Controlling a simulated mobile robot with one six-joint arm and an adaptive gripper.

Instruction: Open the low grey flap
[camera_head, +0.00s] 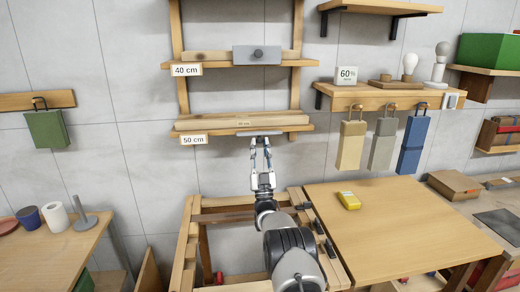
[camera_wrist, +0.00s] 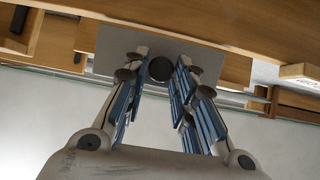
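The low grey flap (camera_head: 260,133) shows as a thin grey strip at the lower shelf by the 50 cm label, seen almost edge-on. In the wrist view it is a grey plate (camera_wrist: 112,45) with a round dark knob (camera_wrist: 160,69). My gripper (camera_head: 260,141) points up at the flap from below. Its two fingers are apart, one on each side of the knob, with a visible gap; contact cannot be told. A second grey flap (camera_head: 270,55) with a dark knob stands upright at the upper shelf by the 40 cm label.
The lower shelf board (camera_head: 200,124) runs just above my fingers. A wooden table (camera_head: 410,225) with a yellow object (camera_head: 348,200) stands to the right. Several bags, including a blue bag (camera_head: 411,147), hang at the right. The wall below the shelf is clear.

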